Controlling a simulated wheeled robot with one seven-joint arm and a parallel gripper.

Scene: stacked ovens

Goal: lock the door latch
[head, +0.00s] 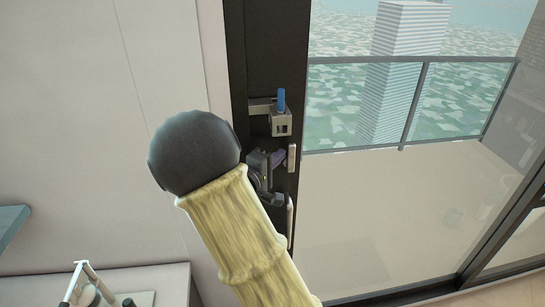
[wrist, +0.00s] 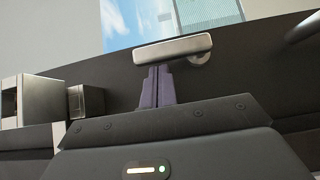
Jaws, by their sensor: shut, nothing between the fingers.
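The dark door frame (head: 262,50) carries a small silver latch lever (head: 292,158) at its edge. In the wrist view the lever (wrist: 172,48) is a rounded bar lying across the picture, with a round pivot at its right end. My gripper (head: 281,157) is at the left of the lever in the head view. Its purple fingers (wrist: 157,86) are together and empty, with their tips at the lever's near edge. I cannot tell whether they touch it. My arm hides part of the frame around the gripper.
A metal box lock with a blue knob (head: 281,99) sits on the frame just above my gripper; its blocky body (wrist: 42,97) is at the left in the wrist view. A long silver handle (head: 290,216) is below. Glass and a railed balcony lie right.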

